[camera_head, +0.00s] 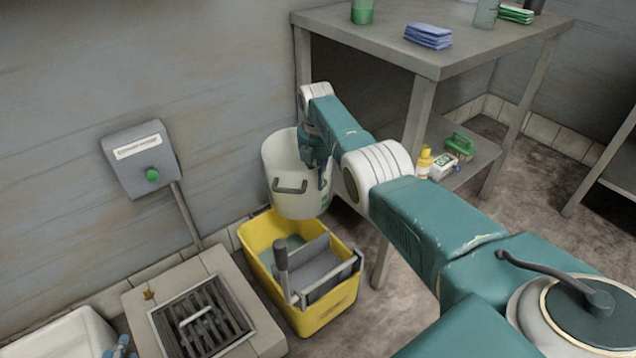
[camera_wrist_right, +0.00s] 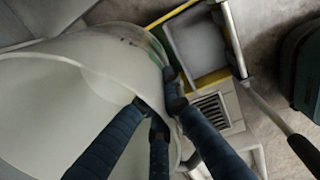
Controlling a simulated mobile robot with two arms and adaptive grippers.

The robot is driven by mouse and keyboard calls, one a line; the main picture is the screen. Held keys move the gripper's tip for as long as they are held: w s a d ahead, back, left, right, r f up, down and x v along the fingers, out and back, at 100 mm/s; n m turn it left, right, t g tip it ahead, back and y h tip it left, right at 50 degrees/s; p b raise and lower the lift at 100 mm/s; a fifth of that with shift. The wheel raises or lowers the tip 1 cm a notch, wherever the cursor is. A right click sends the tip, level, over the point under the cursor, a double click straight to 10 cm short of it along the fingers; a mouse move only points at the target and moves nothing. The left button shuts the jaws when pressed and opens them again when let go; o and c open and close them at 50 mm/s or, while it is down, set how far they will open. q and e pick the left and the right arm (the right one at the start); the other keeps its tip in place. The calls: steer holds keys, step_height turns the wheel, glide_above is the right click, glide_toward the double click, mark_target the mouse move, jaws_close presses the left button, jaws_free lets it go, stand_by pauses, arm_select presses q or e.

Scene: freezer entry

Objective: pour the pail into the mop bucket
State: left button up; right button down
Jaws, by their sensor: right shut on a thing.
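The pail (camera_head: 281,164) is a pale, whitish container with a dark handle on its side. In the head view it hangs just behind and above the yellow mop bucket (camera_head: 327,315), its lower end overlapping the bucket's back rim in the picture. My right gripper (camera_head: 318,165) is shut on the pail's wall near its rim. In the wrist view the fingers (camera_wrist_right: 163,105) sit at the wall of the pail (camera_wrist_right: 60,105), whose wide mouth faces left. The mop bucket (camera_wrist_right: 213,78) shows beyond it. The pail's contents cannot be made out. My left gripper is not in view.
A grey wringer (camera_head: 315,268) fills part of the bucket. A floor drain grate (camera_head: 202,317) lies to its left. A wall box with a green button (camera_head: 152,175) hangs at left. A metal table (camera_head: 390,45) stands behind my right arm.

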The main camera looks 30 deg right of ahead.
steer(key=shift+b, duration=0.95)
steer(key=shift+s+a+b, duration=0.1)
steer(key=shift+s+b, duration=0.05)
steer(key=shift+b, duration=0.9)
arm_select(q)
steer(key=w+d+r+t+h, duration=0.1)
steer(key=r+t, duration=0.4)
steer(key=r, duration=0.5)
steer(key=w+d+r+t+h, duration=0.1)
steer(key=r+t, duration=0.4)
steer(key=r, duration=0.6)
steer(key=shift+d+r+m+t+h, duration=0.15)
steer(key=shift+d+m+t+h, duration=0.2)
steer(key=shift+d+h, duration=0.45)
arm_select(e)
steer(key=shift+r, duration=0.15)
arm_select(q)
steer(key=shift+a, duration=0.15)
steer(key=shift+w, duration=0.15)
